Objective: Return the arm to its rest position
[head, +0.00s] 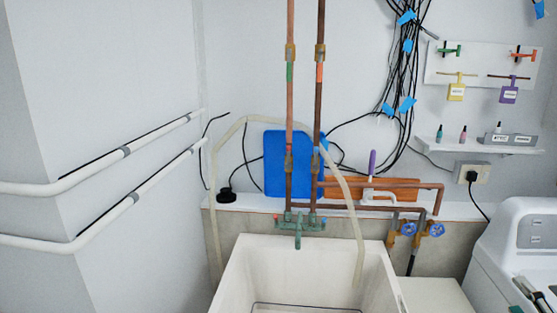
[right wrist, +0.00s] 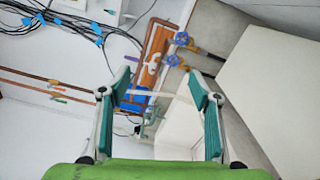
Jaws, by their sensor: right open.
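My right gripper (right wrist: 160,88) is open in the right wrist view, its two green-padded fingers spread apart with nothing between them. Behind the gap, at a distance, are a hose, the blue board and part of the sink. In the head view only a small dark part of my right gripper (head: 527,289) shows at the lower right edge, in front of the white machine. My left gripper is in neither view.
A white sink (head: 381,268) stands below copper pipes (head: 290,120) and a green tap (head: 298,226). A white machine (head: 522,222) is at the right. A blue board (head: 275,165), black cables (head: 393,60) and a small shelf (head: 480,146) are on the wall. White pipes (head: 95,180) run along the left wall.

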